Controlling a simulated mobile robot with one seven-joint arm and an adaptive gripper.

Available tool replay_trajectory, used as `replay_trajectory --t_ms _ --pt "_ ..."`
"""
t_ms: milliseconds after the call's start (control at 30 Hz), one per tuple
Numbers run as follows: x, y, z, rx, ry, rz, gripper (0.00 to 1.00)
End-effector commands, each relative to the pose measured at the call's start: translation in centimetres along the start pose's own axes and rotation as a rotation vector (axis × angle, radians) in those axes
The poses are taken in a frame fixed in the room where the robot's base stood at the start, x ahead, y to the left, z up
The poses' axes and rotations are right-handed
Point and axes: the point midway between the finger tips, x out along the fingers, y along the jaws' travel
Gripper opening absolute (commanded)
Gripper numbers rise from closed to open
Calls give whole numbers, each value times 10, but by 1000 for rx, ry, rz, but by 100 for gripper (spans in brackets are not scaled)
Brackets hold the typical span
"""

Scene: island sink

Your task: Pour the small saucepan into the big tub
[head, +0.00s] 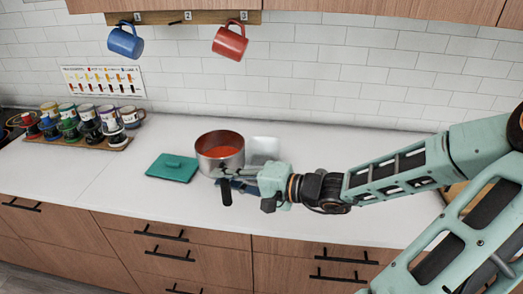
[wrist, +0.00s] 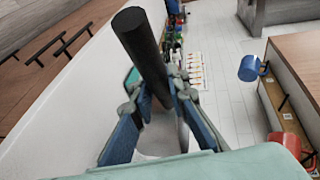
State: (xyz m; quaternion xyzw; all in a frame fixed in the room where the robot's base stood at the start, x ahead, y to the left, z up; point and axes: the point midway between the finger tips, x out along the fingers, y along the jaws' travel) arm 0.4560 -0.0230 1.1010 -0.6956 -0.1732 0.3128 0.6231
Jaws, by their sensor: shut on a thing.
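The small saucepan (head: 228,163) is a steel pot with red contents, upright near the middle of the counter in the head view. Its black handle (head: 226,194) points toward the front, and the handle (wrist: 141,45) also rises between the fingers in the wrist view. My gripper (head: 236,183) is shut on the handle, in front of the pot. Whether the pot touches the counter is hard to tell. A white container (head: 265,146), perhaps the big tub, stands just right of and behind the pot. Its lower part is hidden by the pot and my gripper.
A flat teal board or lid (head: 172,167) lies left of the saucepan. A wooden tray (head: 92,142) with several mugs stands at the far left. A blue mug (head: 125,42) and a red mug (head: 230,42) hang above. The counter's left front is clear.

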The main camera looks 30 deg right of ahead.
Motion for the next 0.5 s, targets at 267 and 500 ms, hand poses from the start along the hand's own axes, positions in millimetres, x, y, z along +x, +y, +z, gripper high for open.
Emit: replay_trajectory --t_ms 267,500 --pt "-5 -7 -8 55 -11 -34 0" --pt "-13 -16 -22 170 -35 -89 0"
